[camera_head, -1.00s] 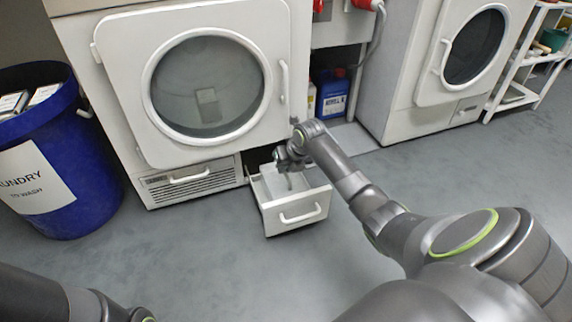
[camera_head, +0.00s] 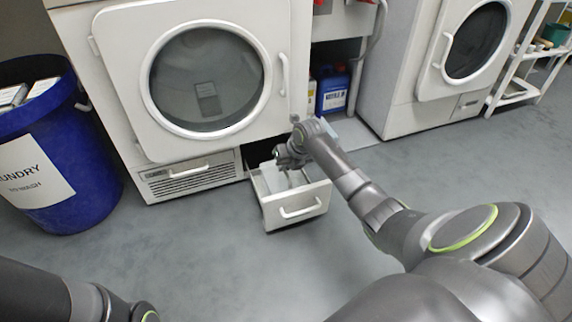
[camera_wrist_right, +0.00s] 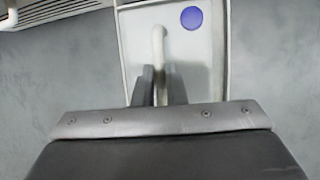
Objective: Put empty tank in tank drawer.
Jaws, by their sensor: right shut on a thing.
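The tank drawer (camera_head: 296,211) is pulled out at the base of the left machine, its top open. The white tank (camera_wrist_right: 203,50), with a round blue cap, fills most of the drawer's width in the right wrist view; its pale body (camera_head: 272,181) shows partly in the head view. My right gripper (camera_wrist_right: 159,72) is shut on the tank's white upright handle. In the head view my right gripper (camera_head: 290,165) is over the drawer and hides part of the tank. I cannot tell whether the tank rests on the drawer's floor. My left gripper is out of view.
A blue laundry bin (camera_head: 62,185) stands at the left. A blue canister (camera_head: 332,90) stands in the gap between the two machines. A white shelf rack (camera_head: 524,75) is at the far right. The grey floor (camera_head: 215,250) before the drawer is clear.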

